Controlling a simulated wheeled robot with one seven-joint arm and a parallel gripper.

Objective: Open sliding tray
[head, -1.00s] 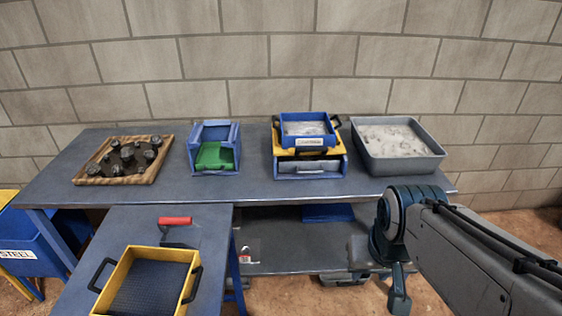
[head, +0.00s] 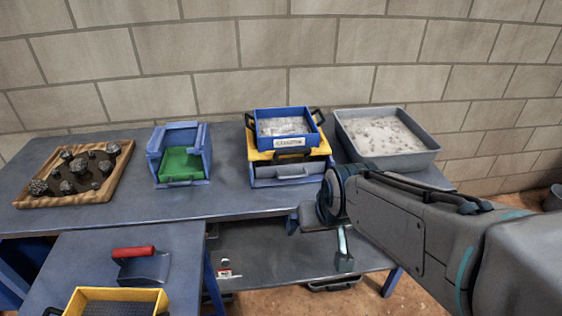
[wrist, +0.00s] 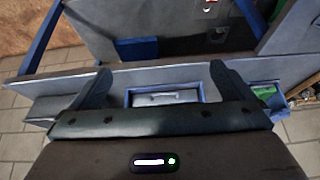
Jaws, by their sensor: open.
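A grey tray with a front handle (head: 290,171) sits inside the blue frame (head: 258,183) at the bottom of a stack on the bench. A yellow tray (head: 257,155) and a blue labelled tray (head: 292,143) rest above it. In the wrist view the grey tray (wrist: 165,98) shows between my fingers, inside its blue frame. My gripper (wrist: 160,78) is open and empty, apart from the handle as far as I can tell. In the head view my arm covers the space right of the stack's front. A green tray (head: 181,163) sits in another blue frame to the left.
A grey bin of pale gravel (head: 385,138) stands right of the stack. A wooden tray of dark rocks (head: 73,175) is at the far left. A red-handled scoop (head: 142,265) and a yellow mesh tray (head: 88,294) lie on the nearer table. A lower shelf (head: 265,262) runs under the bench.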

